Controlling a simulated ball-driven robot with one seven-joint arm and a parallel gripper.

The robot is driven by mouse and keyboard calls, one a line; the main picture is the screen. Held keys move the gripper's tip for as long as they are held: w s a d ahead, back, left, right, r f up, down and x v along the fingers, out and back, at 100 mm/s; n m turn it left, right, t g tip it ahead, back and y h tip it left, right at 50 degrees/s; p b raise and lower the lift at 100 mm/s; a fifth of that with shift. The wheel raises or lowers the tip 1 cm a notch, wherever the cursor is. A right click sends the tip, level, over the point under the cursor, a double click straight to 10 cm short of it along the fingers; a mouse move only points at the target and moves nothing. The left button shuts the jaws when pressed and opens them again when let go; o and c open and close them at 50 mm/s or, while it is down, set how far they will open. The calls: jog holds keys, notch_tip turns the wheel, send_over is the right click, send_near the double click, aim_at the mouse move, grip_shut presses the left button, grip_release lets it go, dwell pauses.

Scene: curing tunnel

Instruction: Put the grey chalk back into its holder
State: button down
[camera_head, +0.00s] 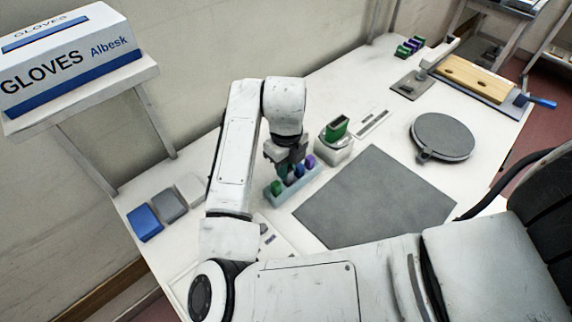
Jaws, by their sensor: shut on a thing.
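The pale blue chalk holder (291,193) stands on the white table in the head view, left of the dark grey mat. Green (276,187), blue (299,171) and purple (310,161) pieces stand upright in it. My gripper (287,174) points down right over the holder, at its middle slots. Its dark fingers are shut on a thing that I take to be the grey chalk. The fingers mostly hide it, so I cannot tell whether its lower end is inside a slot or just above it.
A white device with a green block (337,127) stands close behind the holder, to the right. The grey mat (375,197) is bare. A round grey plate (442,136) lies farther right. Blue (145,222), grey and white blocks sit at the left edge. A glove box (70,55) stands on a shelf.

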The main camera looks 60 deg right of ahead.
jog(key=c, duration=0.9)
grip_release()
jog(key=shift+r, duration=0.15)
jog(key=shift+r+p, duration=2.4)
jog(key=shift+r, duration=1)
